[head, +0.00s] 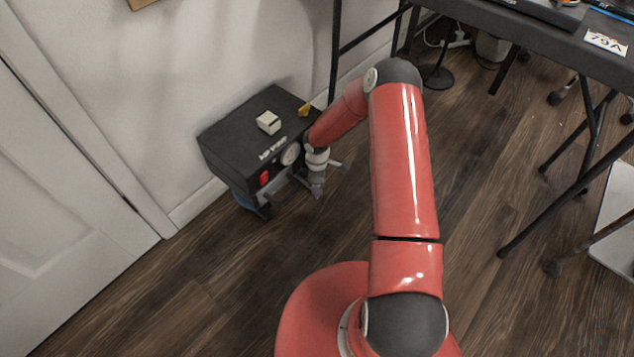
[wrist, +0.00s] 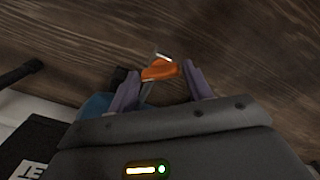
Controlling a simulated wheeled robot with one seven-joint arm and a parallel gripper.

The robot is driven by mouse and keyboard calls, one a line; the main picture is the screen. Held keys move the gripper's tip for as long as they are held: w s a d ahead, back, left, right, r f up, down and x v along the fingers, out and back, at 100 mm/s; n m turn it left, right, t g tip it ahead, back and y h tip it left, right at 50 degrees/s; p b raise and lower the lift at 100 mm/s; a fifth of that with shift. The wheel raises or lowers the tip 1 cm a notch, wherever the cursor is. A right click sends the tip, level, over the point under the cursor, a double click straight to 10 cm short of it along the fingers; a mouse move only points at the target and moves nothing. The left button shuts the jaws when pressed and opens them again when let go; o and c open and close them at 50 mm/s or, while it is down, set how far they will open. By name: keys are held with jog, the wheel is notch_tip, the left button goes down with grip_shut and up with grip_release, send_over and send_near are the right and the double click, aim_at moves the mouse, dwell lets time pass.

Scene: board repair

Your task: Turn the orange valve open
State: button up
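The orange valve handle (wrist: 160,70) shows in the wrist view, with a pale metal end at its upper side. It lies between the tips of my gripper's (wrist: 160,78) two purple fingers, which stand apart. I cannot tell whether either finger touches it. In the head view my gripper (head: 317,189) is low at the right front of a black box unit (head: 228,140). The orange valve cannot be made out there, and my wrist hides that part of the unit.
The box has a round gauge (head: 290,154) and a red part (head: 264,178) on its front. A white block (head: 268,122) and a yellow piece (head: 304,110) are on top. The wall is behind; a dark table (head: 560,45) stands right. Wooden floor in front is clear.

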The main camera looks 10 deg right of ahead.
jog(key=shift+o, duration=1.4)
jog(key=shift+r, duration=0.15)
notch_tip(320, 180, up, 8)
jog(key=shift+f+p, duration=0.2)
jog(key=shift+p, duration=0.3)
